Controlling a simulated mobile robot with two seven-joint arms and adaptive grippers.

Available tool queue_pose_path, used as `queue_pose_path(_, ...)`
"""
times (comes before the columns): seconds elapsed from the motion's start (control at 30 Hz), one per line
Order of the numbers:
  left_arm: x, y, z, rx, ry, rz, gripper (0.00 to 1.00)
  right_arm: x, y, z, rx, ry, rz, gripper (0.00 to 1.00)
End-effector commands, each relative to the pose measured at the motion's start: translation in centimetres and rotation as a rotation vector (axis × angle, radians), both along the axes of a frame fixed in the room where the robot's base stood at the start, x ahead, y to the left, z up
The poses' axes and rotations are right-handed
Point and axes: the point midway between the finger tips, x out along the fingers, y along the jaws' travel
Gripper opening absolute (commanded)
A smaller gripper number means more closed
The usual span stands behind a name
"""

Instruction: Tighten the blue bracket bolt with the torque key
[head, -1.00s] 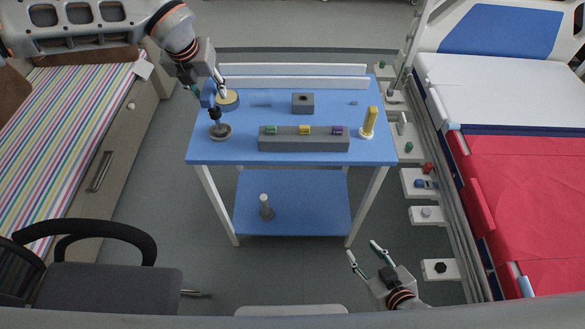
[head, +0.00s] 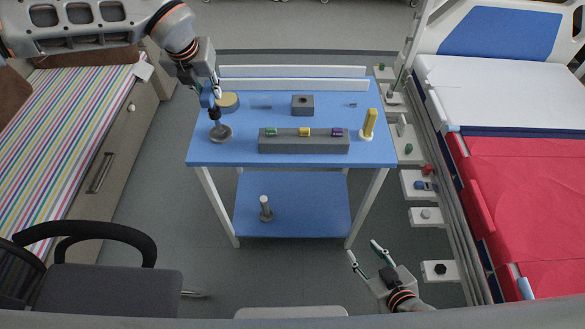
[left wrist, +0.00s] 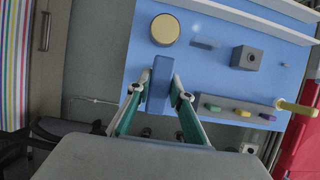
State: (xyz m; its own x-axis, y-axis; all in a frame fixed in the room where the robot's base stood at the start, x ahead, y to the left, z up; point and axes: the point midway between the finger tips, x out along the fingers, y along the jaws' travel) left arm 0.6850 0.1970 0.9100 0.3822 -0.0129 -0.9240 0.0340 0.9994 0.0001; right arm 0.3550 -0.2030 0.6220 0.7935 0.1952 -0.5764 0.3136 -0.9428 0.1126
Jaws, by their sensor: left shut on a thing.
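My left gripper (head: 212,94) is shut on a blue-handled tool (head: 206,99), which looks like the torque key. Its dark lower part points down at a round grey base (head: 220,134) at the table's left; I cannot tell whether they touch. In the left wrist view the blue handle (left wrist: 160,84) sits between the fingers (left wrist: 160,90), and its lower end is hidden. A blue bolt-like piece (head: 420,185) is on a white bracket (head: 411,194) along the bed's side, far right of this gripper. My right gripper (head: 367,255) is open and empty in front of the table.
The blue table (head: 225,158) carries a grey rack (head: 304,146) with green, yellow and purple pieces, a grey block (head: 302,105), a yellow disc (head: 229,101) and a yellow post (head: 369,123). Other brackets line the bed (head: 510,190). A chair (head: 110,285) stands front left.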

Motion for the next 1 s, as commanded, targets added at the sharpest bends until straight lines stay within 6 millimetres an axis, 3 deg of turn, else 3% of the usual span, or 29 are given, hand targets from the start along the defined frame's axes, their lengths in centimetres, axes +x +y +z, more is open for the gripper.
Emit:
queue_pose_path(0.27,0.0,0.0,0.9,0.0,-0.002,0.001,0.0,0.2,0.0,0.7,0.001,-0.006,0.0,0.4)
queue_pose_path(0.73,0.1,0.0,5.1,0.0,-0.003,0.001,0.0,0.9,0.0,3.8,0.0,-0.025,0.001,0.4)
queue_pose_path(1.0,0.0,0.0,5.3,0.0,0.0,0.001,0.0,0.9,0.0,3.9,0.001,-0.026,0.001,0.4)
